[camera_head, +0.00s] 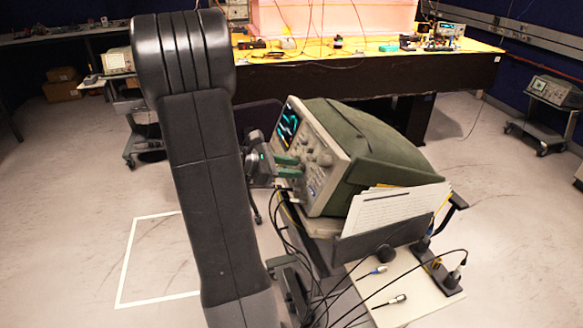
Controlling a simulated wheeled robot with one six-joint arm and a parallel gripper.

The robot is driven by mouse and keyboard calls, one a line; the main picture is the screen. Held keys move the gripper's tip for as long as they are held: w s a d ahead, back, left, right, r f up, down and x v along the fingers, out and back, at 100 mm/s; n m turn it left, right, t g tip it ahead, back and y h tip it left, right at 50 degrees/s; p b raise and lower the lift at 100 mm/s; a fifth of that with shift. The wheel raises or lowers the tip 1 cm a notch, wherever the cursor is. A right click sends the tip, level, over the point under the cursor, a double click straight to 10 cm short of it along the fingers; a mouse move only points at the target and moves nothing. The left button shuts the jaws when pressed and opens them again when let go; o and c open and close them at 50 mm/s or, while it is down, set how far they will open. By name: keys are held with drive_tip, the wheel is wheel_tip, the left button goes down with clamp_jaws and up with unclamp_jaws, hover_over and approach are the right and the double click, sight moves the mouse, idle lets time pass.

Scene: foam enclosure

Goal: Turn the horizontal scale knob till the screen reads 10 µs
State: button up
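The oscilloscope (372,142), with a green-grey cover, stands on a cart, its front facing left and seen at a steep angle. Its lit screen (288,125) shows blue-green traces; the reading is too small to make out. Several knobs (318,155) show on the front panel. I cannot tell which is the horizontal scale knob. My gripper (293,167) is at the panel's lower part, below the screen, with two green fingers pointing at it. A gap shows between the fingers. Whether they touch or hold a knob is hidden.
Papers in a dark holder (393,217) stand on the cart's near side. Black cables hang below the panel, and probe leads lie on a white shelf (408,290). A cluttered bench (370,65) is behind. Open floor with a white taped outline lies left.

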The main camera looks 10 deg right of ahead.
drive_tip(key=shift+d+f, duration=0.1)
drive_tip(key=shift+d, duration=0.1)
clamp_jaws()
drive_tip(key=shift+n+p, duration=0.4)
drive_tip(key=shift+p, duration=0.1)
drive_tip(key=shift+r+n+p, duration=0.3)
drive_tip(key=shift+n+p, duration=0.6)
drive_tip(key=shift+p, duration=0.25)
drive_tip(key=n+p, duration=0.2)
drive_tip(key=p, duration=0.1)
drive_tip(key=shift+n, duration=0.4)
drive_tip(key=n+p, duration=0.4)
drive_tip(key=shift+f+n+p, duration=0.15)
drive_tip(key=shift+n+p, duration=0.75)
drive_tip(key=shift+n, duration=0.3)
